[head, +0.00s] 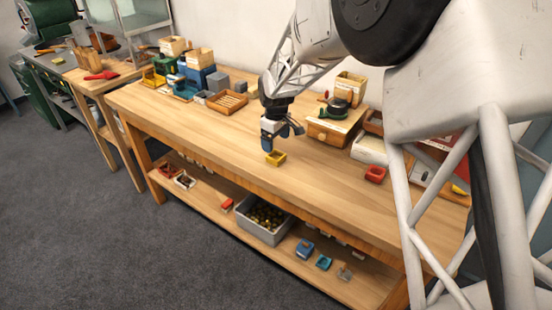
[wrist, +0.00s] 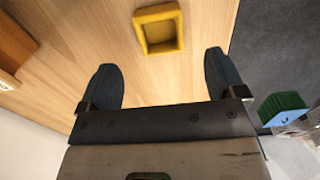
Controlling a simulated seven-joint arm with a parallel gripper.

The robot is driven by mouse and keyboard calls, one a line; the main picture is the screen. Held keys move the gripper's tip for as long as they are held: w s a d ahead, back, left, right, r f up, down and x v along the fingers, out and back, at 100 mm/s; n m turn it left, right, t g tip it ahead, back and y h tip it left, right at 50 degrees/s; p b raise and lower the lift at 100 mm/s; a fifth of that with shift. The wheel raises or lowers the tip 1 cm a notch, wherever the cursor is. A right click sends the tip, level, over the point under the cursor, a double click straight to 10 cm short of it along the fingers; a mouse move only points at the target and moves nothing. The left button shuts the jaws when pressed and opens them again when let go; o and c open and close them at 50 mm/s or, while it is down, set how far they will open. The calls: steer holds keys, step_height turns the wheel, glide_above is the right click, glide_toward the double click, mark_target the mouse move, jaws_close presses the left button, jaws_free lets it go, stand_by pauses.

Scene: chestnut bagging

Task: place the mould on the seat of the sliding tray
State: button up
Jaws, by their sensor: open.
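A small yellow open-topped mould (head: 276,158) sits on the wooden bench near its front edge. It also shows in the wrist view (wrist: 144,41) at the top centre, apart from my fingers and just beyond their tips. My gripper (head: 270,149) hangs low over the bench beside the mould. In the wrist view my gripper (wrist: 160,60) has its two dark fingers spread wide with nothing between them. A blue fixture with a low tray-like front (head: 184,92) stands at the back left of the bench. I cannot tell whether it is the sliding tray.
A slatted wooden tray (head: 227,102) and grey blocks stand left of my gripper. A wooden box with a green-topped device (head: 335,126) stands behind right. A red hollow piece (head: 375,174) lies to the right. Bare bench (head: 190,121) lies left of the mould.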

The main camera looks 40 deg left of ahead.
mark_target(276, 155)
steer(key=shift+f, duration=0.5)
steer(key=shift+f, duration=0.1)
steer(key=shift+f, duration=2.55)
steer(key=c, duration=1.1)
steer(key=shift+r, duration=0.2)
